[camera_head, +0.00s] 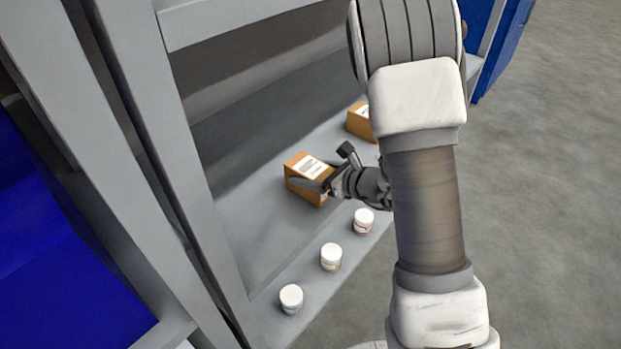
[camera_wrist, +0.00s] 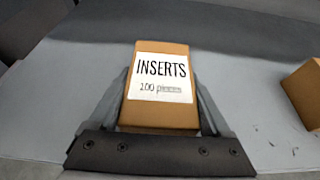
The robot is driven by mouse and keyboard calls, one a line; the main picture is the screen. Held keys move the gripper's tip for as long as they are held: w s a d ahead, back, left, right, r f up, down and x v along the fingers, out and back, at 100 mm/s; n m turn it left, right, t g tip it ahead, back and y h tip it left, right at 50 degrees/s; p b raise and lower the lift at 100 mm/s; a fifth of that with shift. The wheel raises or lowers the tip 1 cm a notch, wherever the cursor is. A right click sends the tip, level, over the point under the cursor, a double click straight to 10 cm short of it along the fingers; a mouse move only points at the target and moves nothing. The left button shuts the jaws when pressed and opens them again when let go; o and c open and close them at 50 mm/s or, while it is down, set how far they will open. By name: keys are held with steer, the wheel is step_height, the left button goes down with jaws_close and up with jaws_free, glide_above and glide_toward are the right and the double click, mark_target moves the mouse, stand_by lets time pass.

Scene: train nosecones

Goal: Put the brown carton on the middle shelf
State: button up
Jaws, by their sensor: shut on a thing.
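A brown carton (camera_head: 303,187) with a white label is over a grey shelf (camera_head: 243,215) in the head view. In the wrist view the carton (camera_wrist: 160,112) stands between my two fingers, and its label reads "INSERTS". My gripper (camera_head: 325,184) is shut on it, one finger along each side. It also shows in the wrist view (camera_wrist: 164,110). I cannot tell whether the carton's underside touches the shelf. My arm hides part of the shelf on the right.
A second brown carton (camera_head: 360,121) stands farther back on the shelf; it shows at the wrist view's right edge (camera_wrist: 303,92). Three white-lidded jars (camera_head: 291,298) (camera_head: 331,256) (camera_head: 363,220) line the shelf's front. A grey upright (camera_head: 172,150) stands at the left.

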steer(key=shift+f, duration=0.5)
steer(key=shift+f, duration=0.2)
steer(key=o, duration=1.5)
steer(key=shift+c, duration=0.2)
steer(key=shift+r, duration=0.1)
